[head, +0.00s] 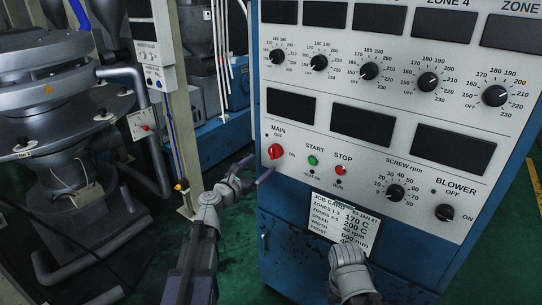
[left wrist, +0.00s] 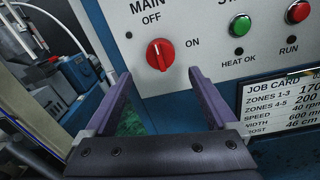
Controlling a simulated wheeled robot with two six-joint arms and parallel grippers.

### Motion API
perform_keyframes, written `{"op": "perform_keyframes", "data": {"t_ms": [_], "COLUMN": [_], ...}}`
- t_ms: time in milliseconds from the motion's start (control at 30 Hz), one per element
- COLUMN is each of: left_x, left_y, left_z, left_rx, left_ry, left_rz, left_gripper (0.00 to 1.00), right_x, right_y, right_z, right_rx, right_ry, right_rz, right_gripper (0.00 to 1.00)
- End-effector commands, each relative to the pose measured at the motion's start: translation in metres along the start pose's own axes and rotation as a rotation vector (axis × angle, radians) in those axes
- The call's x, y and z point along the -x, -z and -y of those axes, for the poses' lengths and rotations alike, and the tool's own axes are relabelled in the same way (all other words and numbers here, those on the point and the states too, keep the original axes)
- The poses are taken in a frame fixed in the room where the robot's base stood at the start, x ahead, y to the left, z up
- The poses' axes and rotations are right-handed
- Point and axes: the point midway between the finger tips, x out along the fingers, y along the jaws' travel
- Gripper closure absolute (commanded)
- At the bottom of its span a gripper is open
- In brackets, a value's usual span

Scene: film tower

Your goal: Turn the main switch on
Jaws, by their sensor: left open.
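The main switch (head: 275,151) is a red rotary knob at the lower left of the control panel, marked OFF above and ON to its right. In the left wrist view the red knob (left wrist: 160,54) has its light mark pointing up toward OFF. My left gripper (head: 262,172) is open and empty, just below and in front of the knob. In the left wrist view its two fingers (left wrist: 158,82) stand apart on either side below the knob, not touching it. My right arm (head: 350,270) shows at the bottom in front of the cabinet; its fingertips cannot be made out.
A green START button (head: 313,160) and a red STOP button (head: 341,170) sit right of the switch. The blower knob (head: 445,212) is further right. A job card (head: 343,224) hangs below. Grey machinery (head: 60,120) stands at left.

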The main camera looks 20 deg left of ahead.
Motion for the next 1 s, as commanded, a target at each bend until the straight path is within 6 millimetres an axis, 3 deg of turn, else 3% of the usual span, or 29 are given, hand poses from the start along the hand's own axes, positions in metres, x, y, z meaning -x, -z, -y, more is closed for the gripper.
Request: {"op": "perform_keyframes", "data": {"t_ms": [500,833,1000], "left_x": [-0.07,-0.074,-0.074], "left_y": [0.0,0.0,0.0], "left_z": [0.0,0.001,0.001], "left_rx": [-0.003,-0.003,-0.003], "left_ry": [0.004,0.002,0.003], "left_rz": [0.0,-0.001,-0.001], "left_gripper": [0.09,0.09,0.28], "right_x": [0.0,0.0,0.0], "right_y": [0.0,0.0,0.0], "right_z": [0.0,0.0,0.0], "right_rx": [0.0,0.0,0.0], "right_ry": [0.0,0.0,0.0], "right_rz": [0.0,0.0,0.0], "right_gripper": [0.5,0.5,0.5]}}
